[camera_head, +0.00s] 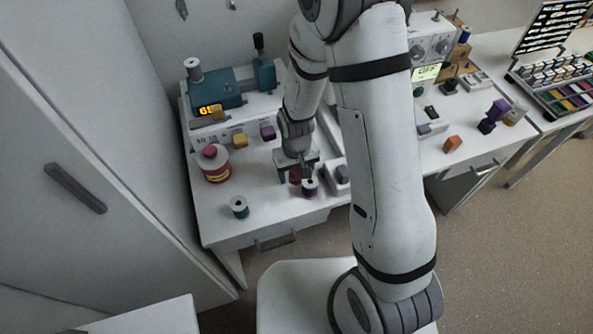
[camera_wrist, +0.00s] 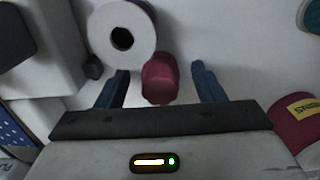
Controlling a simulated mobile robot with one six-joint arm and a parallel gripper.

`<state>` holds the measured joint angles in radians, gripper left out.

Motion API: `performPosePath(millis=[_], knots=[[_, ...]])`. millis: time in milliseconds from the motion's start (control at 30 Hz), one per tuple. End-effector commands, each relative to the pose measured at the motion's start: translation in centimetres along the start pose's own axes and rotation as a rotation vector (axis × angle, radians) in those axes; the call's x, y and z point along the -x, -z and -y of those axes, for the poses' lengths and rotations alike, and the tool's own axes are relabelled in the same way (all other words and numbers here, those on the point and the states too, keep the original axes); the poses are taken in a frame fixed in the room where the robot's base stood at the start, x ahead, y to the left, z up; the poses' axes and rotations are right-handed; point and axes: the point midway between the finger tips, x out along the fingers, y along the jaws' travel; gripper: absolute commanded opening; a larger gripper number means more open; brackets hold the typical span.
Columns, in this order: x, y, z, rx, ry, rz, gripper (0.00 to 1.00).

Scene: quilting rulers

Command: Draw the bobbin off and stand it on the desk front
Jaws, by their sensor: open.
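My gripper (camera_head: 297,170) is open and pointed down over the front part of the desk (camera_head: 262,226). In the wrist view its two blue fingers (camera_wrist: 160,72) stand apart on either side of a maroon piece (camera_wrist: 160,82), with gaps showing on both sides. That maroon piece is partly hidden in the head view (camera_head: 294,176). A bobbin with a white top and dark hole (camera_wrist: 122,36) stands just beyond the left finger; in the head view it looks dark purple (camera_head: 310,188). A teal bobbin (camera_head: 239,208) with a white top stands upright near the front left.
A red jar with a yellow label (camera_head: 215,165) stands to the left of my gripper. A white block (camera_head: 340,176) is close on the right. A teal machine (camera_head: 222,92) and small yellow and purple blocks are behind. Bare desk shows between the teal bobbin and gripper.

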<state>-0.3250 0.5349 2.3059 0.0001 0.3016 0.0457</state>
Motion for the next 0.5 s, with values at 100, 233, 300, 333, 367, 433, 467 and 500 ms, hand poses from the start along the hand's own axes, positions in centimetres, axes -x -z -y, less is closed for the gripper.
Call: performPosePath(millis=[100,233,300,333,367,433,467,500], knots=[[0.0,0.0,0.0,0.000,0.000,0.000,0.62],[0.3,0.0,0.0,0.000,0.000,-0.001,0.62],[0.9,0.1,0.0,0.000,0.000,-0.003,0.62],[1.2,0.1,0.0,0.000,0.000,-0.003,0.62],[1.6,0.1,0.0,0.000,0.000,-0.004,0.62],[2.7,0.1,0.0,0.000,0.000,-0.004,0.62],[3.2,0.1,0.0,0.000,0.000,-0.006,0.62],[3.9,0.1,0.0,0.000,0.000,-0.005,0.62]])
